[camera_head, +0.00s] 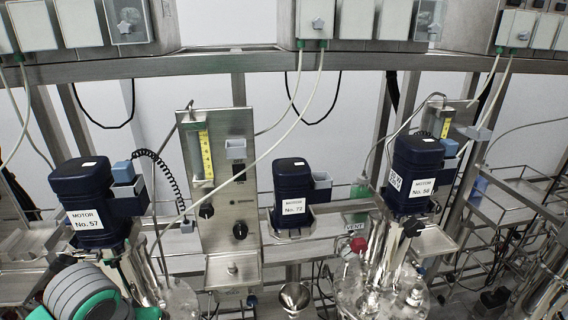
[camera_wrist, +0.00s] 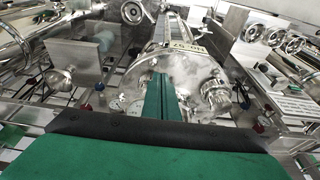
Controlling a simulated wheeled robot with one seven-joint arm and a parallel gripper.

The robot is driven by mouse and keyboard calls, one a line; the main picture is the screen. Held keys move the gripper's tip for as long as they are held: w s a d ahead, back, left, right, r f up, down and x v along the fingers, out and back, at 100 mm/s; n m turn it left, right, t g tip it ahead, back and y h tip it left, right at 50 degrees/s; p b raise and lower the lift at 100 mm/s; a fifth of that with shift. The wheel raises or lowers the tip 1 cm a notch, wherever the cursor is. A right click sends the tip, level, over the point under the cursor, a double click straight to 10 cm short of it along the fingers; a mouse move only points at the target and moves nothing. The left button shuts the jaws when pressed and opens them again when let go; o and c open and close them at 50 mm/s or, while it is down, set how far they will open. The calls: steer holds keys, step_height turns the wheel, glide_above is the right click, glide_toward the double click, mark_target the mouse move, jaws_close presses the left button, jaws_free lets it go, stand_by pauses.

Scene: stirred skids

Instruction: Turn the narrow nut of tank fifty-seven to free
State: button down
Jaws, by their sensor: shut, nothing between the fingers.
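Tank fifty-seven (camera_head: 178,300) stands at the lower left in the head view, under the dark blue motor (camera_head: 85,205) labelled No. 57. Its shiny round lid (camera_wrist: 190,75) fills the middle of the wrist view, with an upside-down label (camera_wrist: 187,47) that seems to read No. 57. A ribbed metal knob or nut (camera_wrist: 214,93) sits at the lid's right edge. Another round metal fitting (camera_wrist: 133,12) shows beyond the lid. I cannot tell which is the narrow nut. My gripper (camera_wrist: 159,82) has its green fingers together and empty, over the lid's near part, left of the ribbed knob.
Motors No. 72 (camera_head: 292,196) and No. 58 (camera_head: 414,175) stand to the right. A steel panel (camera_head: 222,220) with black knobs rises beside tank fifty-seven. Hoses and cables hang from the upper rail (camera_head: 215,66). A metal fitting (camera_wrist: 59,79) stands left of the fingers.

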steer(key=shift+w+d+f, duration=0.1)
steer(key=shift+f, duration=0.65)
steer(key=shift+d, duration=0.45)
steer(key=shift+w+d, duration=0.25)
steer(key=shift+d, duration=0.5)
steer(key=shift+s, duration=0.1)
step_height(320, 180, up, 6)
steer(key=shift+s+d, duration=0.15)
steer(key=shift+s, duration=0.15)
stand_by(0.7)
